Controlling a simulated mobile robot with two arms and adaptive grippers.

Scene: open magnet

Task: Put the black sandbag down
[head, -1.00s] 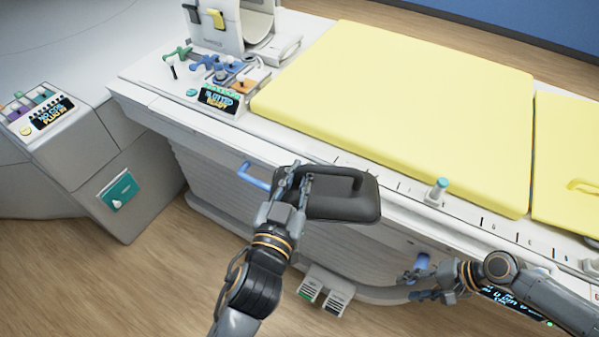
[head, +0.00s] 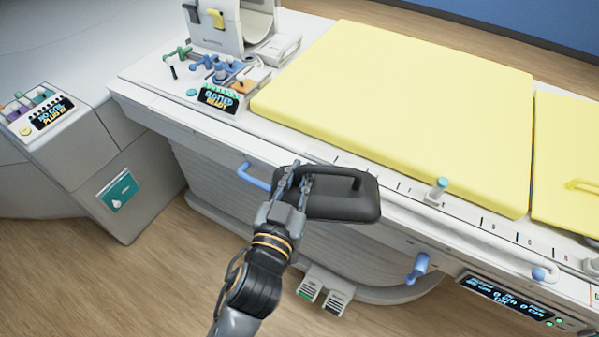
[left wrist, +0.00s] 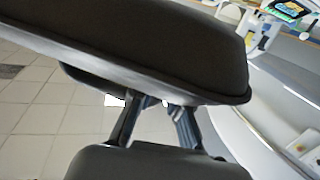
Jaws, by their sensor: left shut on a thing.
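The black sandbag (head: 340,201) is a dark padded block with a strap handle on top. In the head view it is in front of the near long side of the patient table (head: 330,158), close to the table's edge. My left gripper (head: 293,178) is shut on the sandbag at its left end. In the left wrist view the sandbag (left wrist: 140,45) fills the upper part, and the gripper fingers (left wrist: 160,122) meet its underside edge. Whether the sandbag touches the table cannot be told. My right gripper is not in view.
Yellow pads (head: 400,100) cover much of the tabletop. Coils and a small display (head: 219,97) stand at its left end. A blue handle (head: 254,176) is left of the sandbag, a blue lever (head: 418,268) to the lower right. Foot pedals (head: 325,288) are below. Open floor lies in front.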

